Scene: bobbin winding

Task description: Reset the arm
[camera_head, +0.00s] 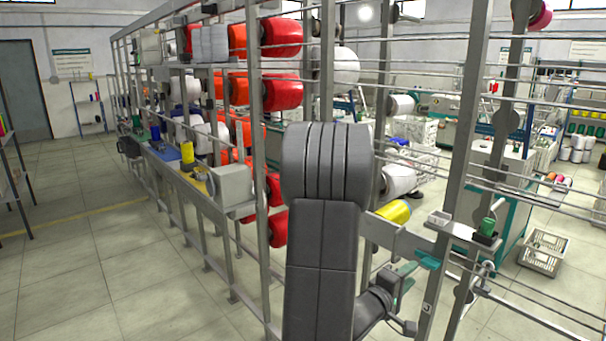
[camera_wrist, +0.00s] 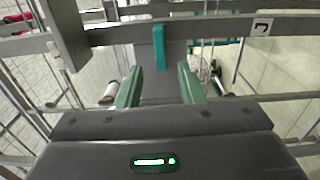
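My gripper (camera_wrist: 159,84) shows in the wrist view with two green fingers spread apart and nothing between them. In the head view my gripper (camera_head: 402,279) is low at right of centre, beyond my dark arm, close to the metal frame (camera_head: 440,200). A teal piece (camera_wrist: 159,48) on a grey rail lies just ahead of the fingertips in the wrist view. It also shows in the head view (camera_head: 428,259). I cannot tell whether the fingers touch it.
Horizontal bars and upright posts surround my gripper. Red bobbins (camera_head: 282,91) hang on the left. The floor at the left is clear.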

